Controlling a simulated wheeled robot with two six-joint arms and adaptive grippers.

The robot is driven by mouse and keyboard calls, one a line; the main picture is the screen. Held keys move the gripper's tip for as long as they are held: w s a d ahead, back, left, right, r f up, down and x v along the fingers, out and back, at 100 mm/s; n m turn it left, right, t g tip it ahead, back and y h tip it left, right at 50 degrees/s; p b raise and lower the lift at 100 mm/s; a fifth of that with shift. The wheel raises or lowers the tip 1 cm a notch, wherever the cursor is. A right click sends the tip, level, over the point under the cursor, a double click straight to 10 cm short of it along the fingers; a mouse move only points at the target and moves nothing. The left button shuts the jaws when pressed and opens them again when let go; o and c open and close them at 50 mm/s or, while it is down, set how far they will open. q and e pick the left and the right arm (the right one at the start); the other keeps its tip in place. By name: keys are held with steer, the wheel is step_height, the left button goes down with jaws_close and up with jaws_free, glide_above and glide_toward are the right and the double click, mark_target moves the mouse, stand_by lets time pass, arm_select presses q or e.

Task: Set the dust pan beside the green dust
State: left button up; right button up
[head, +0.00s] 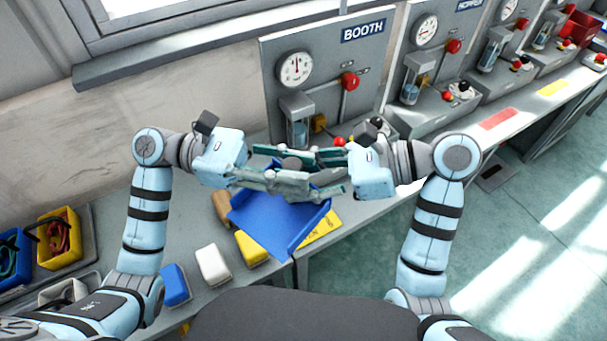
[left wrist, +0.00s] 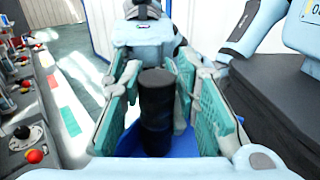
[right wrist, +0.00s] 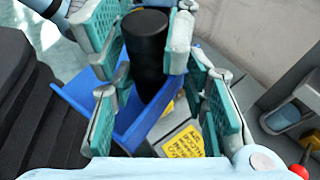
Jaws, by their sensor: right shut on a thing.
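The blue dust pan (head: 280,222) hangs tilted above the counter, between my two facing grippers. Its black handle stands between both pairs of fingers in the left wrist view (left wrist: 157,115) and the right wrist view (right wrist: 145,50). My right gripper (head: 318,170) is shut on the handle. My left gripper (head: 285,170) has its fingers on either side of the handle and looks open. A flat green patch (left wrist: 70,122) lies on the counter in the left wrist view. I cannot tell whether it is the green dust. In the head view my right arm seems to cover that spot.
A panel marked BOOTH (head: 325,85) with a gauge and a red knob stands behind the grippers. White (head: 213,264) and blue (head: 174,285) blocks lie at the counter's front. A red patch (head: 498,119) and a yellow patch (head: 552,88) lie farther right. Yellow bin (head: 58,262) stands left.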

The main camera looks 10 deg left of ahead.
arm_select(q)
steer(key=o, duration=0.3)
arm_select(e)
jaws_close()
arm_select(q)
steer(key=shift+a, duration=0.1)
